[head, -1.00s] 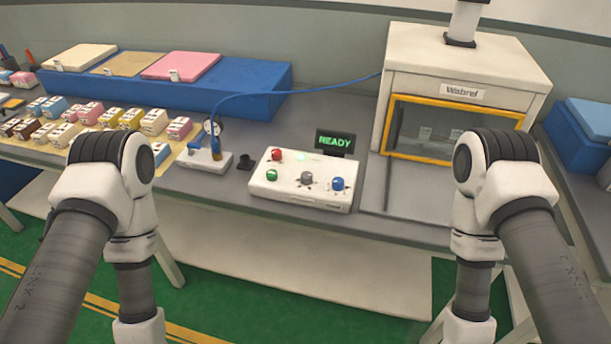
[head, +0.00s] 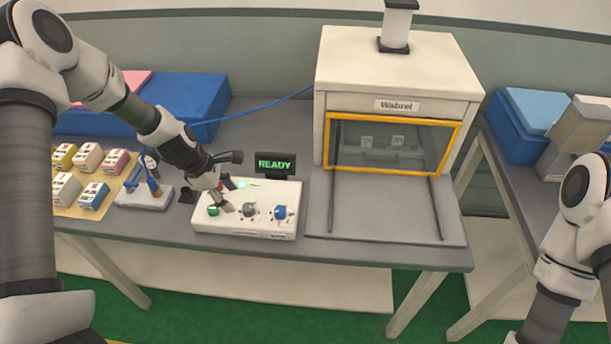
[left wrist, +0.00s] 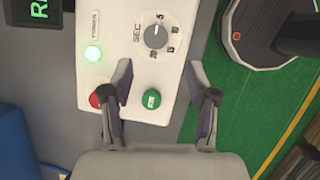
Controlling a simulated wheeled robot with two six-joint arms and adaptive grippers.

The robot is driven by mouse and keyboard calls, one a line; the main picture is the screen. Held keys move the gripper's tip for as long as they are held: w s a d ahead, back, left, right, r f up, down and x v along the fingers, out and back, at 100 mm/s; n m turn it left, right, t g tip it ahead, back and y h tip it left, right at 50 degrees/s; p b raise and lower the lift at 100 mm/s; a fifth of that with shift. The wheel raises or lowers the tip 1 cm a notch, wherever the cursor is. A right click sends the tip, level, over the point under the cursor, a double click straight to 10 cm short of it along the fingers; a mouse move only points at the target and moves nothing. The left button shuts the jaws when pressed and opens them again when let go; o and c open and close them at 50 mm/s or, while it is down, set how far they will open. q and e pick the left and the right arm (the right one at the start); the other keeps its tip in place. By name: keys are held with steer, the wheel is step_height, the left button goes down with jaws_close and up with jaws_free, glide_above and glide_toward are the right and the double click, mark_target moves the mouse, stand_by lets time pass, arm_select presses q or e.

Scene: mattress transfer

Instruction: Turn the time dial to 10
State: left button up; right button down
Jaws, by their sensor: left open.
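The control box (head: 240,228) is white and stands on the bench, with a green button (head: 213,210), a grey dial (head: 250,210) and a blue knob (head: 281,213). My left gripper (head: 230,196) is low over the box's left part, empty, and hides the red button in the head view. In the left wrist view its fingers are spread (left wrist: 158,72); the grey time dial (left wrist: 156,36), marked SEC with numbers around it, lies just beyond the fingertips. The red button (left wrist: 96,100) and green button (left wrist: 151,98) show nearer. The dial's exact setting is unclear. My right gripper is out of view.
A screen (head: 275,164) behind the box reads READY, and a green light (left wrist: 93,53) is lit. The white press machine (head: 395,75) stands to the right. A small plug unit (head: 145,195) with a blue cable and several small boxes (head: 88,156) are to the left.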

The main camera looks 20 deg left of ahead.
mark_target(246, 207)
arm_select(q)
steer(key=b+x, duration=0.3)
steer(key=shift+w+d+f, duration=0.1)
steer(key=shift+w+d, duration=0.1)
steer(key=f, duration=0.1)
steer(key=w+d+f+b, duration=0.1)
steer(key=shift+f+n, duration=0.3)
steer(key=shift+f, duration=0.05)
steer(key=shift+w+d+f, duration=0.2)
steer(key=shift+d+f, duration=0.05)
steer(key=shift+s+a+r, duration=0.1)
steer(key=shift+s+r, duration=0.05)
steer(key=shift+s, duration=0.1)
steer(key=shift+c, duration=0.4)
jaws_close()
